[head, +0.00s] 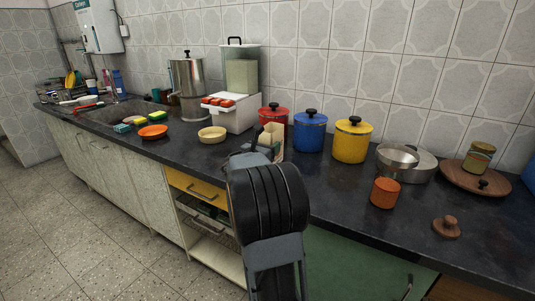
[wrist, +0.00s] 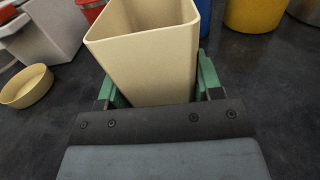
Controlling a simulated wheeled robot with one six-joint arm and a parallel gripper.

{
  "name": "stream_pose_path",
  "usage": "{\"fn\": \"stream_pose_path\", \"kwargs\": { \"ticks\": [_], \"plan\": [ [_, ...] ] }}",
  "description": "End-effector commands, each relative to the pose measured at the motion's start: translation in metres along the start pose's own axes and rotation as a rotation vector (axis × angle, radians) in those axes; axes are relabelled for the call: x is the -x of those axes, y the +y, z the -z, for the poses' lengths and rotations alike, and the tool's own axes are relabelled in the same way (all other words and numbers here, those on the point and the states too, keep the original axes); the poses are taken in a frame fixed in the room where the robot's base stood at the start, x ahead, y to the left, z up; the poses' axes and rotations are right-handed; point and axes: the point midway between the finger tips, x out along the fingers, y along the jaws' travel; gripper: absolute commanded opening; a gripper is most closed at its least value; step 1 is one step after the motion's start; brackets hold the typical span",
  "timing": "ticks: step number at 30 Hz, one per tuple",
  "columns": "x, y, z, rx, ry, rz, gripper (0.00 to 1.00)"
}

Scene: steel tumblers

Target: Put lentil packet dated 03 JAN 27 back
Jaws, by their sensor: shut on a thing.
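My gripper (head: 262,153) is over the dark counter near its front edge, in the middle of the head view. In the wrist view my gripper (wrist: 157,88) has its green fingers on both sides of a cream, open-topped, square-sided container (wrist: 145,65) and is shut on it. The container (head: 273,137) stands upright in the head view. Whether it touches the counter I cannot tell. I see no lentil packet and no readable date in either view. The container's inside shows only partly, with nothing visible in it.
Red (head: 275,117), blue (head: 310,133) and yellow (head: 352,141) lidded canisters stand behind and right. A white box (head: 232,117), a cream bowl (head: 212,134) and an orange dish (head: 153,132) are left. An orange-brown pot (head: 385,193) is right. Bare counter (head: 335,190) lies between.

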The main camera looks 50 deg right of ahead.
Motion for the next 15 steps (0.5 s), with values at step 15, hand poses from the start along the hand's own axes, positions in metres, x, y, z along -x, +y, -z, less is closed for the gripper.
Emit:
{"fn": "stream_pose_path", "kwargs": {
  "ticks": [15],
  "plan": [
    [0.001, 0.0, 0.024, -0.001, -0.001, 0.0, 0.24]
  ]
}}
